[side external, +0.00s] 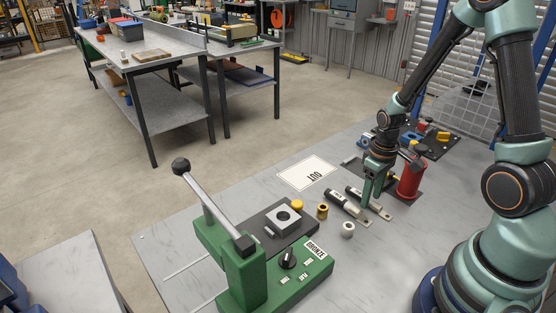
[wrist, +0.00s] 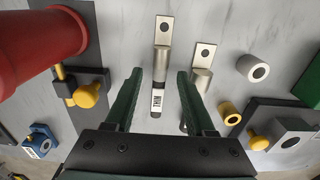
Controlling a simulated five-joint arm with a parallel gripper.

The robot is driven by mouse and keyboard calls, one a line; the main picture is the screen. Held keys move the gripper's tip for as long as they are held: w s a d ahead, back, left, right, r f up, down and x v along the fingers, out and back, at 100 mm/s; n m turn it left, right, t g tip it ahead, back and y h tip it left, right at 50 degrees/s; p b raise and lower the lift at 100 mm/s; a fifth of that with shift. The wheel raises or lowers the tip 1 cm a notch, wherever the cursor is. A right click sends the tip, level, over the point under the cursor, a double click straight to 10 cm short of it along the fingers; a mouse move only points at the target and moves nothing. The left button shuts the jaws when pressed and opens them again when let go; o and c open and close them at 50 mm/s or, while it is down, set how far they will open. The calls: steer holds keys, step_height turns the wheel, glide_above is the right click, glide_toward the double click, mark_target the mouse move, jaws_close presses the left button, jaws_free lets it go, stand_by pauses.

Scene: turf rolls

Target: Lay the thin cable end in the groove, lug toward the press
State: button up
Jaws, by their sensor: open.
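The cable end with a small label that seems to read THIN (wrist: 157,100) lies on the grey table, its flat metal lug (wrist: 163,30) at the top of the wrist view. In the side view it is the cable end (side external: 383,212) nearer the red cylinder. My gripper (wrist: 160,74) is open, one finger on each side of it, apart from it in the wrist view. It points down at the cable in the side view (side external: 371,197). A second cable end (side external: 345,206) lies alongside, partly behind my right finger. The green lever press (side external: 245,275) stands at the front. I cannot make out the groove.
A red cylinder (side external: 410,178) stands close to my gripper. A brass ring (side external: 322,211), a pale ring (side external: 348,229) and a grey block with a hole (side external: 283,219) lie between the cables and the press. A white OUT card (side external: 306,173) lies behind. The table's left part is clear.

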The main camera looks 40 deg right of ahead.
step_height(320, 180, up, 12)
steer(key=f, duration=0.1)
steer(key=a+r+t, duration=0.5)
steer(key=a+r, duration=0.6)
steer(key=r, duration=0.1)
steer(key=shift+s, duration=0.35)
steer(key=shift+o, duration=0.4)
steer(key=shift+s+a+r+t, duration=0.2)
steer(key=shift+a+r+t, duration=0.1)
steer(key=shift+a+r, duration=0.2)
